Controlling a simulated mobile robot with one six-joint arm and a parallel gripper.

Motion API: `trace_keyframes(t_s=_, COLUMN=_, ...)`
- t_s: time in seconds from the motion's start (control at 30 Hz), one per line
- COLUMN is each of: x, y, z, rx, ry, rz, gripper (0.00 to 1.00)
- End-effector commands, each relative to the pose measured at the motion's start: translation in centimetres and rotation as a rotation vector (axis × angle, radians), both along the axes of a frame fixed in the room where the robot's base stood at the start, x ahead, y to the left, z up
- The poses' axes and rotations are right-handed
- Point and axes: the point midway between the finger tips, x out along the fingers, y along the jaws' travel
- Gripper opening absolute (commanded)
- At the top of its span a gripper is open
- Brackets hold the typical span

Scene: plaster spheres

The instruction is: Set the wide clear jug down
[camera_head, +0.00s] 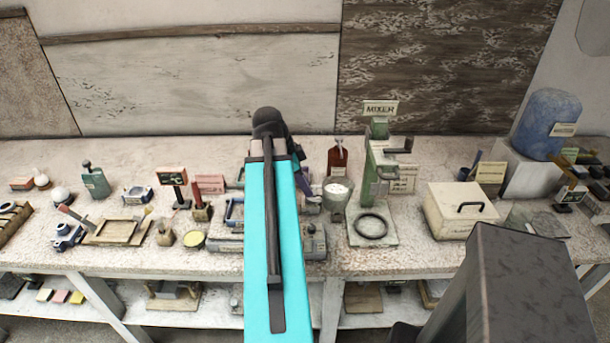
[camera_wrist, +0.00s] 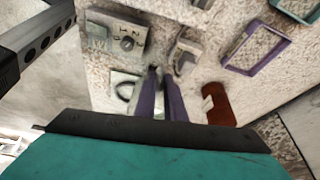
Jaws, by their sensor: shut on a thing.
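My gripper shows in the wrist view (camera_wrist: 163,82) as two purple fingers close together, pointing at the bench top. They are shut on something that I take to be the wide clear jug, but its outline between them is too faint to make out. In the head view the gripper is mostly hidden behind my turquoise arm, with a bit of purple at its right side. A grey, see-through-looking vessel with white in it (camera_head: 336,198) shows just right of it; I cannot tell whether this is the jug or whether it touches the bench.
A green mixer (camera_head: 378,170) stands right of my arm, with a dark ring (camera_head: 370,226) on its base. A red-brown bottle (camera_head: 337,160) stands behind; it also shows in the wrist view (camera_wrist: 218,103). A cream box (camera_head: 461,210) is further right. The bench is crowded.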

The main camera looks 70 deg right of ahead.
Motion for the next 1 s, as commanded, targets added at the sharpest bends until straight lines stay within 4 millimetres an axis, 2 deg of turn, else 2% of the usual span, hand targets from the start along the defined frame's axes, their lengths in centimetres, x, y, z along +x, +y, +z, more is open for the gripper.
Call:
trace_keyframes(t_s=0.1, x=0.6, y=-1.5, z=0.3, rx=0.000, ry=0.001, rz=-0.001, gripper=0.00)
trace_keyframes(t_s=1.0, x=4.0, y=-10.6, z=0.3, rx=-0.001, ry=0.002, rz=-0.002, gripper=0.00)
